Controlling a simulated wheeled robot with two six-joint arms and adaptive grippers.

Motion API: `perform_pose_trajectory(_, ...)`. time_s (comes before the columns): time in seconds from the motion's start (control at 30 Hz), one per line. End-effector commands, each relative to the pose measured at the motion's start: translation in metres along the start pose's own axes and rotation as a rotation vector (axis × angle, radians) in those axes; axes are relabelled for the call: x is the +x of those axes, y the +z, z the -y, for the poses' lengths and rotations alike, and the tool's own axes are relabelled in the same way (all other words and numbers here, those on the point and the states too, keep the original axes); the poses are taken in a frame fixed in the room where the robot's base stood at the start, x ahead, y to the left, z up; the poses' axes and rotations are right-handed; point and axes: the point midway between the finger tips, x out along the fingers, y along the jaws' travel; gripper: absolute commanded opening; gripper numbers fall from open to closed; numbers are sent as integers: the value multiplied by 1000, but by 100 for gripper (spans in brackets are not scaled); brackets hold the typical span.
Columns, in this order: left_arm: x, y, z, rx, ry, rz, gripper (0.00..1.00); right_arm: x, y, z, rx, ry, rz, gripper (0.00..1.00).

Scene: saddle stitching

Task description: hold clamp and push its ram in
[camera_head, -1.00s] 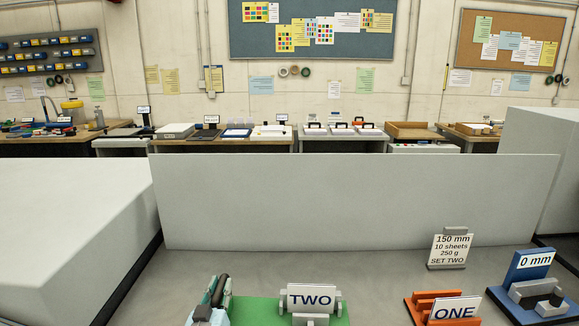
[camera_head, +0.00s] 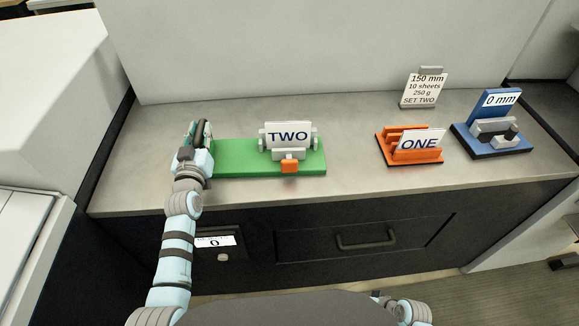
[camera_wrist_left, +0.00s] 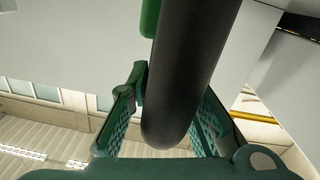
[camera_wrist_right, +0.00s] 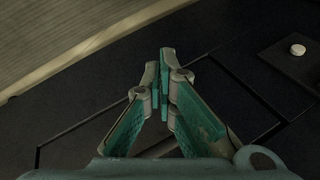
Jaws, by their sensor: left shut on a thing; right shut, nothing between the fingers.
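The green clamp (camera_head: 235,158), with a white TWO plate, lies on the bench at left of centre. An orange block (camera_head: 289,166), seemingly its ram, sticks out at its front edge. My left gripper (camera_head: 199,142) is at the clamp's left end, shut on its dark upright handle (camera_head: 204,128). The left wrist view shows the thick black handle (camera_wrist_left: 190,80) between the fingers of my left gripper (camera_wrist_left: 172,100). My right gripper (camera_wrist_right: 164,68) is shut and empty in the right wrist view, in front of the dark cabinet. The head view shows only part of my right arm.
To the right on the bench (camera_head: 350,183) stand an orange holder marked ONE (camera_head: 414,155), a blue gauge marked 0 mm (camera_head: 493,130) and a 150 mm sign (camera_head: 424,88). A grey panel (camera_head: 250,50) rises behind. A drawer handle (camera_head: 365,242) juts out below.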

Motion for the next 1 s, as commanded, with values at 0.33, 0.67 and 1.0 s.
perform_pose_trajectory(0.33,0,1,0,0,0,2,0,-72,-44,148,140,-429,5,0)
perform_pose_trajectory(0.67,0,1,0,-1,0,2,0,-130,-113,268,847,-924,31,0)
perform_pose_trajectory(1.0,0,0,0,0,0,1,0,-156,-136,295,1077,-1091,102,0)
